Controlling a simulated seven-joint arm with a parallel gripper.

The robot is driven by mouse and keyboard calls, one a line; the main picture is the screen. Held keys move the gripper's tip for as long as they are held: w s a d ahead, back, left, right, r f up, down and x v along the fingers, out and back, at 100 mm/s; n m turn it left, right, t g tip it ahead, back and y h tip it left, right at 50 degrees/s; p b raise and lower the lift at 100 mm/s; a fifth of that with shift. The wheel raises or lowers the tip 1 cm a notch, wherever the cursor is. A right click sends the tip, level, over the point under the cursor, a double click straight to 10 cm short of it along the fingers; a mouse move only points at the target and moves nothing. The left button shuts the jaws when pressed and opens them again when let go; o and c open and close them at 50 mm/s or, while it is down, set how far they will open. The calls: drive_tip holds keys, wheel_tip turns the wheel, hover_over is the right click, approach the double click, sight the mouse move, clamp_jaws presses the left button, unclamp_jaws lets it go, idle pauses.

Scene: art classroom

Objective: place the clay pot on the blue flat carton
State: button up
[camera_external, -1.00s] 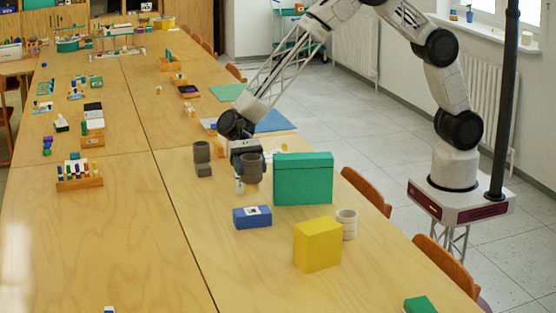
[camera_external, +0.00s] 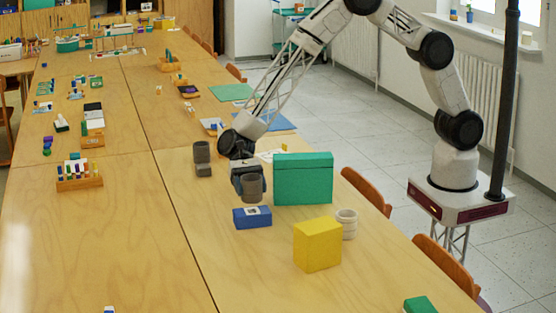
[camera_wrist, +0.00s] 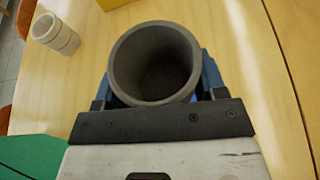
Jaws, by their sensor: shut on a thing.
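The clay pot (camera_external: 252,188) is a dark grey, open-topped cup. My gripper (camera_external: 249,177) is shut on it and holds it upright. In the wrist view the pot (camera_wrist: 153,35) sits between the fingers, and its inside looks empty. The blue flat carton (camera_external: 251,219) lies on the table with a pale label on top. In the external view the pot's base shows just above the carton's back edge. I cannot tell whether the pot is over the carton or behind it, nor the gap between them.
A green box (camera_external: 303,180) stands close to the right of my gripper. A yellow box (camera_external: 317,245) and a pale ribbed pot (camera_external: 347,224) stand front right. The table (camera_external: 120,240) left of the carton is clear.

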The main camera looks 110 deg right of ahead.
sight(251, 197)
drive_tip(key=shift+f, duration=1.7)
drive_tip(key=shift+f, duration=0.2)
drive_tip(key=o, duration=1)
drive_tip(key=shift+r, duration=0.2)
drive_tip(key=v, duration=1.2)
